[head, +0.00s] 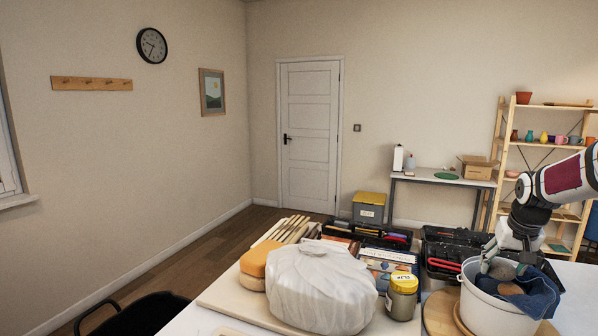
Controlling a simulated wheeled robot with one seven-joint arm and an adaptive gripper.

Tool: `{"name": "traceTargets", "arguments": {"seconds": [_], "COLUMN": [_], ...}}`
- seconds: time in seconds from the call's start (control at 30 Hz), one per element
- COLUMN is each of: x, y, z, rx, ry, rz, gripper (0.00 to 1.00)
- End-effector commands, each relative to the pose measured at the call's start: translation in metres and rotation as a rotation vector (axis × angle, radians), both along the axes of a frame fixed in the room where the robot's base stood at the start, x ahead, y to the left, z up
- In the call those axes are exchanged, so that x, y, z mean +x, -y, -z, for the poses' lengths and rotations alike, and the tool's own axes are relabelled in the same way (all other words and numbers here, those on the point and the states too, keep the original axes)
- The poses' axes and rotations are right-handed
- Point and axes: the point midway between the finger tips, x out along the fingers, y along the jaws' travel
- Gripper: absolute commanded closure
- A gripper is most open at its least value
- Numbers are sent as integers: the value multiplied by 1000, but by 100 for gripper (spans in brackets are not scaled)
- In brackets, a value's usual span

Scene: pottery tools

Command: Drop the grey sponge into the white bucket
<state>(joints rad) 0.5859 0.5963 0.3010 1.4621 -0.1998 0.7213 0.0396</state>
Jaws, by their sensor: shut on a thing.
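The white bucket (484,313) stands at the right end of the near table, on a round wooden board (440,312). A dark blue cloth (540,296) hangs over its right rim. My gripper (503,268) points down at the bucket's mouth from the upper right. It is shut on the grey sponge (502,270), a small rounded grey-brown lump between its fingers. The sponge shows within the outline of the bucket's opening; its exact height against the rim is hard to tell. The bucket's bottom is hidden.
A glass jar with a yellow lid (403,296) stands left of the bucket. A large plastic-wrapped lump (322,287) and an orange-and-cream block (257,264) are farther left. Black tool trays (440,236) lie behind. A shelf (548,105) stands at the back right.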

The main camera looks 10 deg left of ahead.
Motion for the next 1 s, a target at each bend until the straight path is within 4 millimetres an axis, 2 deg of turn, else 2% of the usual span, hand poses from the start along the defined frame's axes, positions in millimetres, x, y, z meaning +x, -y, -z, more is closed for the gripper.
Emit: {"name": "traceTargets", "arguments": {"seconds": [0.13, 0.47, 0.5, 0.57, 0.6, 1.0], "x": [0, 0, 0, 0, 0, -2], "y": [0, 0, 0, 0, 0, 0], "z": [9, 11, 11, 11, 11, 6], "rx": [0, -1, -1, -1, -1, -1], "ry": [0, 1, 1, 1, 1, 1], "rz": [0, -1, -1, -1, -1, 0], "gripper": [50, 50, 34, 21, 18, 18]}}
